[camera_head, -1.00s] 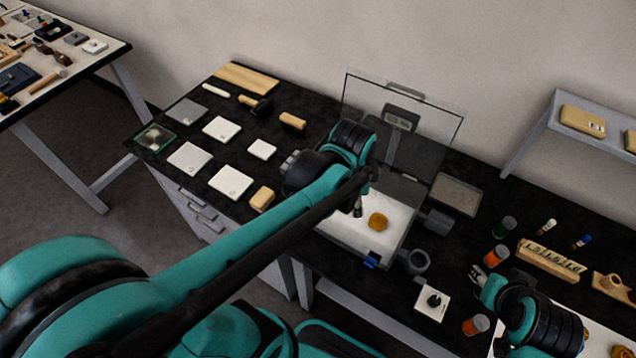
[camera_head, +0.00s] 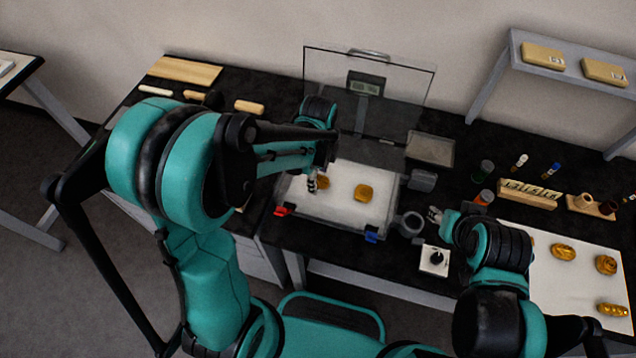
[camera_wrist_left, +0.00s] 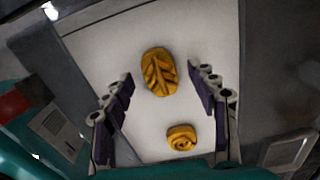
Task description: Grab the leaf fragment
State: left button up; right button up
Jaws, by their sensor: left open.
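The leaf fragment (camera_wrist_left: 159,72) is a gold oval with raised veins, lying on a white pad (camera_wrist_left: 118,38) in the left wrist view. My left gripper (camera_wrist_left: 160,76) is open, with its dark-padded fingers on either side of the leaf and apart from it. In the head view my left gripper (camera_head: 312,184) is over the left part of the white pad, beside a partly hidden gold piece (camera_head: 323,182). A second, smaller gold fragment (camera_wrist_left: 181,137) lies nearer the palm. My right gripper (camera_head: 436,214) is right of the pad; its fingers are too small to judge.
A clear upright panel (camera_head: 405,95) stands behind the pad. A red clip (camera_head: 281,210) and a blue clip (camera_head: 371,236) sit at its front corners. A grey ring-shaped holder (camera_head: 411,224) is to the right. More gold pieces lie on a white sheet (camera_head: 560,300).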

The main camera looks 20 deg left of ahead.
pick_arm(q)
jog(key=shift+f, duration=0.4)
jog(key=c, duration=1)
jog(key=shift+r, duration=0.1)
